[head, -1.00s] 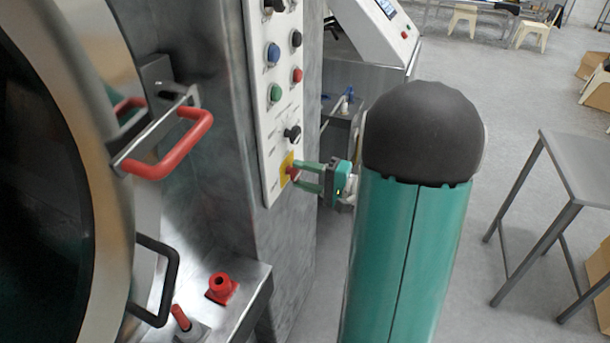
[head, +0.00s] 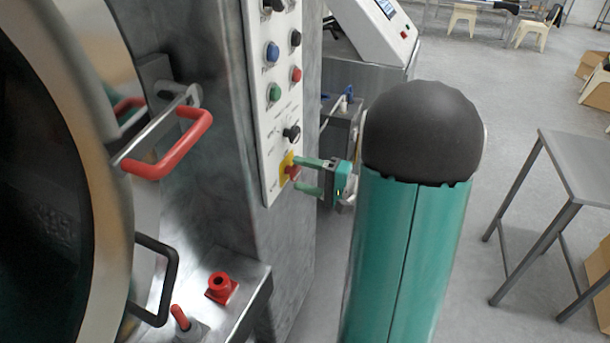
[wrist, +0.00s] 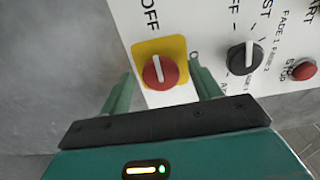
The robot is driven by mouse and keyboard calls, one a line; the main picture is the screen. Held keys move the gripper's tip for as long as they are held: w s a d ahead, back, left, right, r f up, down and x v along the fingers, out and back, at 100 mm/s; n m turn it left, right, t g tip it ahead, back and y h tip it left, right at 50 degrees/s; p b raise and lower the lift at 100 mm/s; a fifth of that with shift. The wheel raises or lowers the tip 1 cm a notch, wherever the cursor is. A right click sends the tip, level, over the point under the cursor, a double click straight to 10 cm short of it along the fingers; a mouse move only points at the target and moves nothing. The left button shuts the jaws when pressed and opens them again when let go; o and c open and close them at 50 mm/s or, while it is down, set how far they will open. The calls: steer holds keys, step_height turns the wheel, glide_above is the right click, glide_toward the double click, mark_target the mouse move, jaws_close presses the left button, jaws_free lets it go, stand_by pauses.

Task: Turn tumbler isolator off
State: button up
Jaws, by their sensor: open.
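The isolator, a round red knob (wrist: 160,72) with a white pointer bar on a yellow square plate (wrist: 178,47), sits at the bottom of the white control panel. The word OFF is printed beside it in the wrist view. The pointer is close to upright in that view, leaning slightly left. The knob also shows in the head view (head: 291,171), partly covered by my gripper. My gripper (head: 300,176) is open, its green fingers on either side of the knob. In the wrist view the fingertips (wrist: 162,78) flank the knob with gaps; contact cannot be seen.
A black selector knob (wrist: 243,58) and a red stop button (wrist: 303,70) are beside the isolator on the panel (head: 262,120). A red-handled door latch (head: 180,145) projects left of the panel. A metal table (head: 580,165) stands at the right.

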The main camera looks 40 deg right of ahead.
steer(key=v, duration=1.3)
steer(key=shift+s+d, duration=0.2)
steer(key=shift+s, duration=0.05)
steer(key=s+a+r+n+g+h, duration=0.1)
steer(key=a+n+g+h, duration=0.3)
steer(key=a, duration=1)
steer(key=s+a+r+n+g+h, duration=0.2)
steer(key=a+n+g+h, duration=0.3)
steer(key=a, duration=0.9)
steer(key=r+n+g, duration=0.1)
steer(key=n, duration=0.1)
steer(key=shift+a+r+n, duration=0.35)
steer(key=shift+a+n, duration=0.05)
